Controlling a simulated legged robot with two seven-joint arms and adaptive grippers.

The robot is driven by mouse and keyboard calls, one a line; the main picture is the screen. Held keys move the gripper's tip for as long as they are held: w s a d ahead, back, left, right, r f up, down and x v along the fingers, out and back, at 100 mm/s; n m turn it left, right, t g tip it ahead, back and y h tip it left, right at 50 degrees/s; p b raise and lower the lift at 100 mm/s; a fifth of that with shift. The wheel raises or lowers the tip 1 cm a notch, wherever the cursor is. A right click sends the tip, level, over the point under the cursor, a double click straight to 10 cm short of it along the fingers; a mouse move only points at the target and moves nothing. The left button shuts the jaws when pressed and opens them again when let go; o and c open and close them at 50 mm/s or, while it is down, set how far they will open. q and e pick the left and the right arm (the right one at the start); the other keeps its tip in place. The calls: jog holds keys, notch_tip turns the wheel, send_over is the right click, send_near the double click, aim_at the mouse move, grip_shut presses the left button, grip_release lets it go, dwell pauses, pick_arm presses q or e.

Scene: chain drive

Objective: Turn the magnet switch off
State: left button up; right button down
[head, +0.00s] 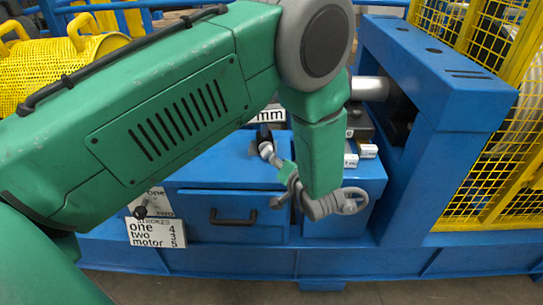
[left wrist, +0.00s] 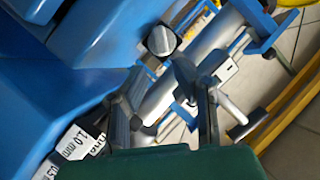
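No part is clearly readable as the magnet switch. A dark knob (head: 141,210) sits on the blue front at lower left, between small lettered plates. A small white plate (left wrist: 228,70) with dark marks shows by a blue bracket in the left wrist view; I cannot tell what it is. My left gripper (head: 310,204) hangs below the green forearm in front of the blue cabinet, apart from the knob and to its right. Its fingers overlap grey parts behind, so its opening is unclear. Dark grey finger-like parts (left wrist: 198,98) show in the wrist view. My right gripper is out of view.
A blue cabinet with a drawer handle (head: 233,216) fills the middle. A blue frame (head: 440,75) and yellow mesh guard (head: 500,170) stand at right. Labelled blocks (head: 360,152) lie behind my forearm. A yellow mesh drum (head: 75,65) is at upper left.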

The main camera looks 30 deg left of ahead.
aim_at(270, 153)
pick_arm(q)
jog(key=b+x, duration=0.1)
jog(key=x, duration=0.5)
jog(key=shift+a+f, duration=0.15)
jog(key=shift+a, duration=0.25)
jog(key=shift+w+a, duration=0.15)
jog(key=shift+w, duration=0.25)
jog(key=shift+a, duration=0.15)
grip_shut()
